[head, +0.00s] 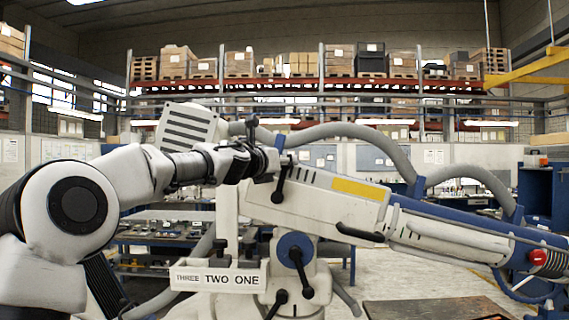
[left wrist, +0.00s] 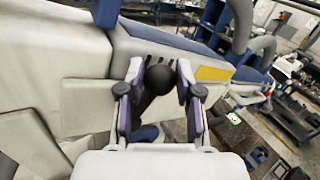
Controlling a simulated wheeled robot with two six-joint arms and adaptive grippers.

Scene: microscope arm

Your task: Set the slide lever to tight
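The large white and blue microscope arm (head: 330,195) slopes down to the right in the head view. A black lever (head: 282,180) sits on its side at the near end. My left gripper (head: 264,161) is beside this lever's upper part. In the left wrist view my left gripper (left wrist: 160,72) has its fingers apart, on either side of a black round-ended lever (left wrist: 159,80); firm contact does not show. No tight or loose marking is readable. My right gripper is not in view.
Another black lever (head: 297,258) on a blue hub stands below, with a further black handle (head: 279,301) under it. A white panel marked THREE TWO ONE (head: 219,278) with black knobs is at the lower left. Grey hoses (head: 350,132) arch behind. A workbench (head: 165,228) stands behind.

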